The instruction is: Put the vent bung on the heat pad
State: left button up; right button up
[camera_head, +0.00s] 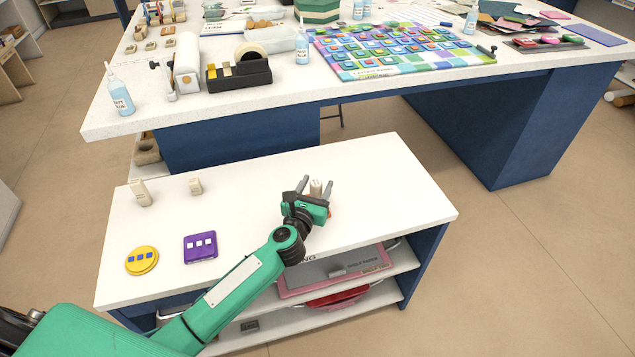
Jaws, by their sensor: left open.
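My left gripper (316,184) reaches over the low white table from the left, with its two fingers apart. A small beige bung-like piece (315,188) shows between the fingers; I cannot tell whether they touch it. A taller beige piece (141,193) and a shorter one (196,187) stand near the table's back left. I cannot tell which piece is the vent bung. A round yellow pad (141,261) and a square purple pad (200,247), each with small squares on top, lie at the front left. Which one is the heat pad is not clear. My right gripper is out of view.
The low white table (400,205) is clear at its right and in its middle. Shelves below hold a pink-edged board (335,277) and a red item (337,296). Behind stands a larger workbench with a bottle (119,95), tape dispenser (240,74) and coloured tile board (395,50).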

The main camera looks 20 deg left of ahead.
pick_arm(q)
jog(key=s, duration=0.9)
jog(key=shift+a, duration=0.15)
jog(key=shift+s, duration=0.75)
jog(key=shift+s+r+m, duration=0.15)
jog(key=shift+m, duration=0.45)
jog(key=s+d+f+m+g+h, duration=0.35)
jog(key=f+m, duration=0.25)
jog(key=m, duration=0.6)
jog(key=s+d+f+m+g+h, duration=0.2)
jog(key=s+d+f+m+h, duration=0.3)
jog(key=m, duration=0.6)
jog(key=s+a+f+m+g+y, duration=0.3)
jog(key=s+f+m, duration=0.1)
jog(key=s+f, duration=0.3)
jog(key=s+a+f+m+g+y, duration=0.2)
jog(key=s+a+f+m+g, duration=0.2)
jog(key=f, duration=0.7)
jog(key=s+a+f+m+g+y, duration=0.3)
jog(key=s+f+m, duration=0.2)
jog(key=s+f, duration=0.4)
jog(key=shift+s+a+f+m+y, duration=0.3)
jog(key=shift+f+y, duration=0.05)
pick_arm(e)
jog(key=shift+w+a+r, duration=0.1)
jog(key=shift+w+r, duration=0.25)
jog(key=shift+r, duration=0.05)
